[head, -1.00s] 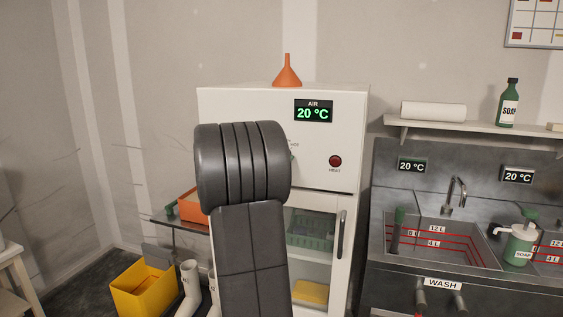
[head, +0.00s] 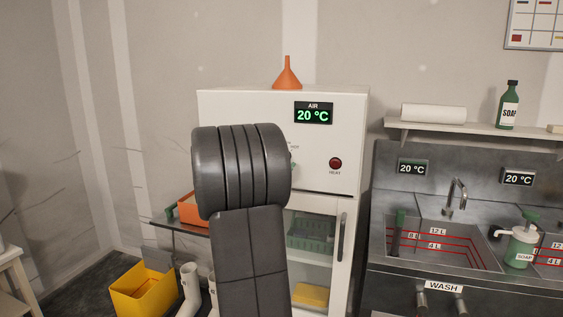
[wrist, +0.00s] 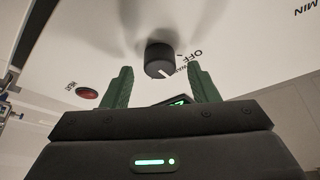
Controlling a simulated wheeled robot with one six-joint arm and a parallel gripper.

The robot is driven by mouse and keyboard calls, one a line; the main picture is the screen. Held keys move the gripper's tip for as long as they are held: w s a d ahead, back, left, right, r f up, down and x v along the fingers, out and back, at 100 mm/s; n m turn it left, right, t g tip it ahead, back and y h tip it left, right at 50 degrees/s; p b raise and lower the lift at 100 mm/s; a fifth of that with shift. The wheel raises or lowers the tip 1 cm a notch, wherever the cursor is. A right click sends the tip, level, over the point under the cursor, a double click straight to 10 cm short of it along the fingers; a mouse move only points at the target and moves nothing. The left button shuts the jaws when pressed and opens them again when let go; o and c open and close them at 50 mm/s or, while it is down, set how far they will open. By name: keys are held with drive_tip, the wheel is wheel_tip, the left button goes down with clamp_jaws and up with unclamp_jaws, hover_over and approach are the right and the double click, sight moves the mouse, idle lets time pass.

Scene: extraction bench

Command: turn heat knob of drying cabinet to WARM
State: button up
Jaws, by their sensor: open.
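The drying cabinet (head: 230,106) is a white box with a glazed door below its control panel. Its black heat knob (wrist: 160,60) shows in the wrist view, with a white pointer mark towards the lower right, near the OFF print (wrist: 197,56). Another label is mostly hidden by the right finger. My gripper (wrist: 160,74) is open, its green fingers on either side below the knob with gaps between. I cannot tell whether the fingertips reach around it. In the head view my arm hides the knob. The red HEAT lamp (head: 335,163) looks unlit.
The air display (head: 313,112) reads 20 °C. An orange funnel (head: 287,74) stands on top of the cabinet. A steel sink (head: 450,235) with a soap pump (head: 521,243) is at the right.

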drive_tip(key=b+v, duration=0.2)
drive_tip(key=v, duration=1)
drive_tip(key=shift+s, duration=0.3)
drive_tip(key=shift+a, duration=0.1)
drive_tip(key=p+x, duration=0.2)
drive_tip(key=x, duration=1.1)
drive_tip(key=shift+w+p, duration=0.3)
drive_tip(key=shift+w, duration=0.05)
